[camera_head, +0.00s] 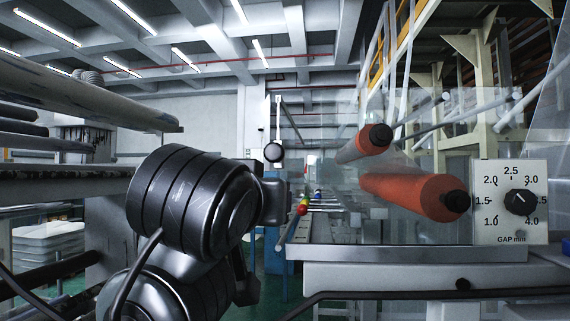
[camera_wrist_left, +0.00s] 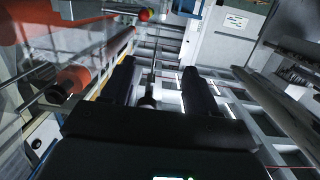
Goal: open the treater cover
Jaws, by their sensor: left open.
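The treater cover (camera_head: 335,190) appears to be the clear panel in front of two orange rollers, with its edges hard to see. A clear sheet also shows at the left of the left wrist view (camera_wrist_left: 35,30). A bar with a red and yellow ball (camera_head: 303,207) stands left of the rollers; a similar ball (camera_wrist_left: 145,14) is at the top of the wrist view. My left gripper (camera_wrist_left: 157,80) is open, its two dark fingers apart. A small rounded shape shows between them; I cannot tell what. In the head view my left arm hides its fingers. My right gripper is out of view.
A gap dial box (camera_head: 510,228) stands at the right, beside the orange rollers (camera_head: 415,190). A grey machine ledge (camera_head: 420,254) runs below. A large pale roller (camera_head: 90,95) lies at the left. Green floor shows in the middle.

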